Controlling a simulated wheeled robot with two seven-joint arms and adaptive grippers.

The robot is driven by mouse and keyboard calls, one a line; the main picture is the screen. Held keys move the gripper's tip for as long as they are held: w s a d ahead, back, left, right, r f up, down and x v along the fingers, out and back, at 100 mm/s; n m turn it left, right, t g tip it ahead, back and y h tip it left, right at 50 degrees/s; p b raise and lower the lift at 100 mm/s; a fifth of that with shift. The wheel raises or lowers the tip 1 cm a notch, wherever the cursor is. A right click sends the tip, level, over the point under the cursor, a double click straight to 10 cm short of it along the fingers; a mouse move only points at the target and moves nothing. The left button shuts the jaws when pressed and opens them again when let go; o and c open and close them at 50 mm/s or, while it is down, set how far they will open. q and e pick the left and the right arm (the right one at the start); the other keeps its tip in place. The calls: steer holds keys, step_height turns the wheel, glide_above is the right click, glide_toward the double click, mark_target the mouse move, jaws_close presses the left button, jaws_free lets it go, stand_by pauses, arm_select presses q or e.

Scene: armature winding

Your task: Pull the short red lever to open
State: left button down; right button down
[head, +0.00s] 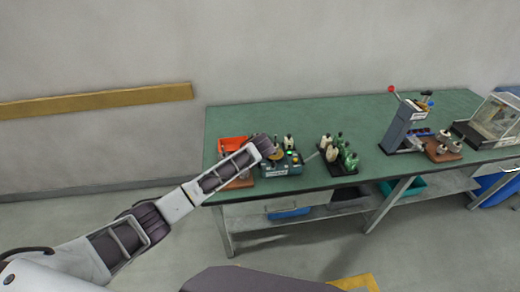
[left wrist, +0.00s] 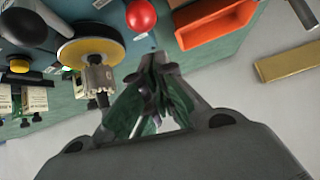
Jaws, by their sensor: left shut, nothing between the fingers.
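A round red knob (left wrist: 140,15) shows at the top of the left wrist view, beside a yellow-rimmed disc (left wrist: 90,50) with a metal shaft. They belong to a blue-green winding device (head: 281,169) at the table's left end in the head view. My left gripper (left wrist: 158,62) is shut and empty, its tips just below the red knob in that picture and seemingly apart from it. In the head view my left arm reaches over the table's left end and partly hides the device. The knob's lever stem is not clear. My right gripper is not in view.
An orange-red bin (head: 232,145) sits beside the device, also in the left wrist view (left wrist: 215,25). Several bottles (head: 345,157) stand right of it. A grey press (head: 400,128) with a red-tipped handle (head: 391,89) stands further right. The green table (head: 310,118) is clear behind them.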

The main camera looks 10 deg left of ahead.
arm_select(q)
steer(key=v, duration=0.9)
steer(key=shift+r+b, duration=0.35)
steer(key=shift+r, duration=0.1)
stand_by(0.4)
stand_by(0.3)
